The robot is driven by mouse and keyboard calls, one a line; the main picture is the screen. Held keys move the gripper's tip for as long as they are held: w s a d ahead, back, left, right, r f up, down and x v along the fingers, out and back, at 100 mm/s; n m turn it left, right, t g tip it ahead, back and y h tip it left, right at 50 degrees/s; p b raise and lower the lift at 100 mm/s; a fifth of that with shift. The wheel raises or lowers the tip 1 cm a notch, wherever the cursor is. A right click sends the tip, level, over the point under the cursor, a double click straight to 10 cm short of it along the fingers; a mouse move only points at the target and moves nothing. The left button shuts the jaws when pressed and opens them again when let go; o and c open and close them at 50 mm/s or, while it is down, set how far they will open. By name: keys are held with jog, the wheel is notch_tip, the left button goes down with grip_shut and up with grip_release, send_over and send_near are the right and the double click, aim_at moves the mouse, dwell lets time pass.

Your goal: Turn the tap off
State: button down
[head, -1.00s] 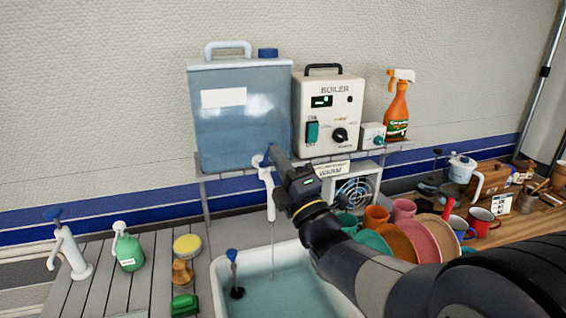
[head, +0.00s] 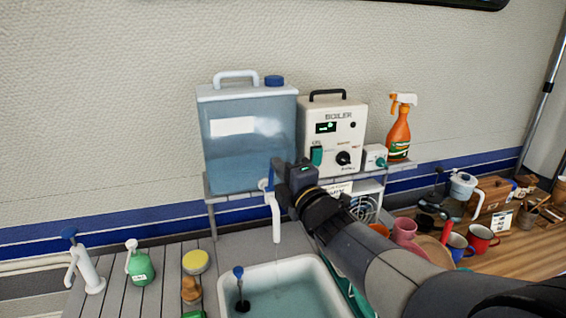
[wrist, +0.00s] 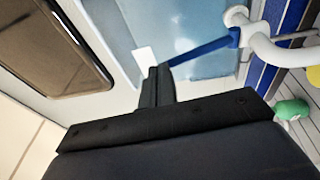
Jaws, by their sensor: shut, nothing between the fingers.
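The tap (head: 274,215) is a white bent spout below the front of the blue water tank (head: 250,150). Its blue lever (head: 271,174) points upward beside my gripper (head: 280,167). In the wrist view the lever (wrist: 203,47) runs from the white tap (wrist: 268,45) to the fingertips of my gripper (wrist: 155,80). The fingers are shut with nothing between them. They are at the lever's free end, close or touching; I cannot tell which. Whether water runs from the spout is too faint to tell.
The sink basin (head: 225,290) with water lies below the tap. A boiler (head: 333,135), a small white box and a spray bottle (head: 399,130) stand on the shelf right of the tank. Dishes and mugs (head: 481,238) are at right. A soap pump (head: 85,268) and green bottle are at left.

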jog(key=w+p, duration=0.1)
jog(key=w+r+g+p, duration=0.1)
jog(key=p, duration=0.1)
jog(key=w+g+p, duration=0.1)
jog(key=shift+w+a+r+m+h+p, duration=0.15)
jog(key=shift+a+r+m+h+p, duration=0.15)
jog(key=shift+a, duration=0.05)
jog(key=shift+r, duration=0.1)
dwell(0.4)
